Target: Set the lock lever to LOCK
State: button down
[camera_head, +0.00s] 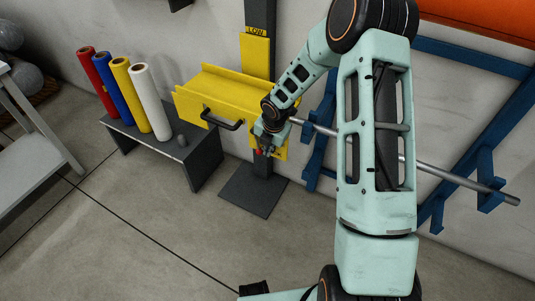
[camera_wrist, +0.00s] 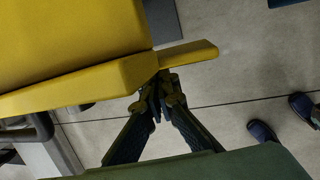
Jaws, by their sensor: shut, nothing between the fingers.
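The yellow carriage (camera_head: 215,92) sits on a dark upright post (camera_head: 258,52). My gripper (camera_head: 264,146) is at the carriage's right side, low down, beside a small red spot (camera_head: 258,151). I cannot tell if this spot is part of the lock lever; my gripper and arm hide much there, and no LOCK marking can be read. In the wrist view, my gripper (camera_wrist: 160,90) has its fingertips together with nothing between them. They are close under a yellow bar (camera_wrist: 192,54) that sticks out beside the yellow body (camera_wrist: 65,40). Contact cannot be told.
A black handle (camera_head: 222,121) sticks out of the carriage front. A dark bench (camera_head: 205,155) with several coloured rolls stands left. A metal bar (camera_head: 455,178) lies across a blue rack (camera_head: 437,215) at right. The floor (camera_head: 140,235) in front is clear.

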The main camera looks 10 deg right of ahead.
jog(key=v, duration=0.8)
jog(key=shift+r, duration=0.15)
